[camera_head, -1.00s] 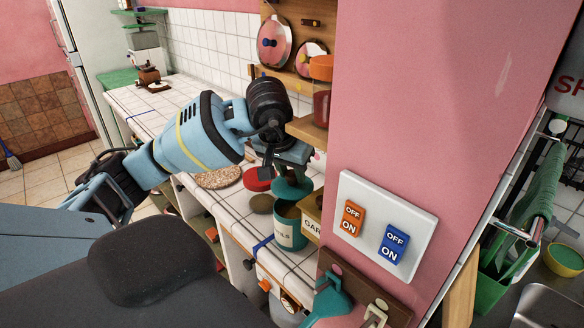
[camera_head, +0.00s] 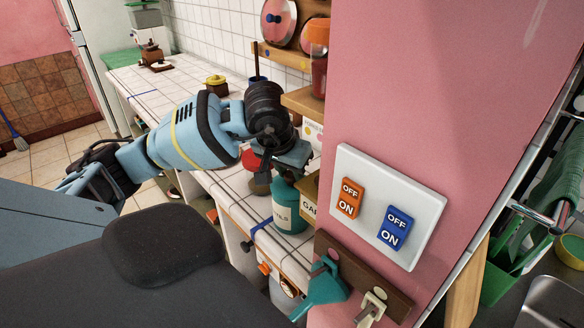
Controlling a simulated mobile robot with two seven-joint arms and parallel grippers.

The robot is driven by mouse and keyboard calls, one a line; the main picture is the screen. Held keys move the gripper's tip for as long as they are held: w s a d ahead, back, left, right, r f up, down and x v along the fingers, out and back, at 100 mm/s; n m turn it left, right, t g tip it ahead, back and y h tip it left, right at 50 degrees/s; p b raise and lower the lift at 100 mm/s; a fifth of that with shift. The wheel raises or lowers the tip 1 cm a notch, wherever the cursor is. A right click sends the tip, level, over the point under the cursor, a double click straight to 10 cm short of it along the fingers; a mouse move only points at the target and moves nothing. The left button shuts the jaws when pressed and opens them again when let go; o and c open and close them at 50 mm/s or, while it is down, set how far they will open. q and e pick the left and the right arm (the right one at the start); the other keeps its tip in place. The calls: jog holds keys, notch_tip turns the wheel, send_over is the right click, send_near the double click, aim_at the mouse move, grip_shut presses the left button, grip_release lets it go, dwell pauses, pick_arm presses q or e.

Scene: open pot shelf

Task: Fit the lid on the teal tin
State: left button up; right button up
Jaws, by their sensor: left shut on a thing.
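The teal tin (camera_head: 296,217) with a white label stands on the white tiled counter, close to the pink wall corner. The teal lid (camera_head: 287,188) is at the top of the tin and covers its mouth. I see no clear gap between them, but cannot tell whether the lid is fully seated. My left gripper (camera_head: 285,172) is directly above the tin, shut on the lid; the arm's wrist hides part of its fingers. My right gripper is not in view.
A wooden box (camera_head: 310,193) with a label stands right beside the tin, by the pink wall (camera_head: 425,90). A wooden shelf (camera_head: 304,103) juts out above. Red and brown items sit behind the gripper. The counter's far left part (camera_head: 165,85) is mostly clear.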

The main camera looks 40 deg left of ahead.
pick_arm(q)
jog(key=shift+f, duration=0.1)
dwell(0.7)
jog(key=shift+f, duration=0.25)
dwell(0.7)
jog(key=o, duration=1)
jog(key=shift+o, duration=0.2)
jog(key=v, duration=0.7)
jog(key=shift+s+r, duration=0.2)
jog(key=shift+r, duration=0.2)
